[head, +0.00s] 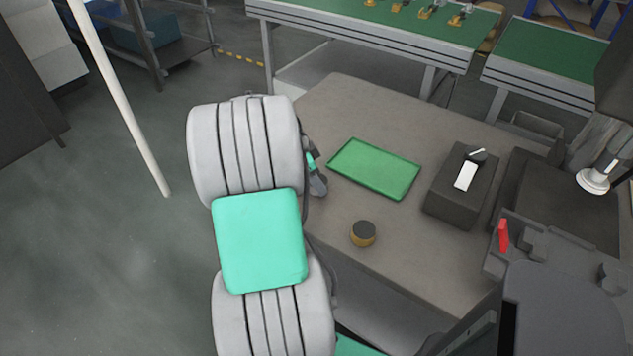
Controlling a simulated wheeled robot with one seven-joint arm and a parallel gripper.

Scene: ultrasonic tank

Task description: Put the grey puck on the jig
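A small round piece with a dark grey top (363,227) and a yellow-brown side (363,240) stands on the table, toward its near edge. I cannot tell whether this is one piece or a grey puck lying on a yellow-brown base. No other grey puck is clear to me. A dark block (452,195) stands on the right of the table, with a white plate and a small dark part on top; I cannot tell if it is the jig. My gripper (318,182) is at the table's left side, left of the green tray, mostly hidden behind my arm. Its fingertips are not clear.
The green tray (341,151) lies on the table (325,107) and looks empty. A dark machine with a red part (503,236) stands at the table's right. Green-topped conveyors (362,32) run behind. The table is bare between tray and round piece.

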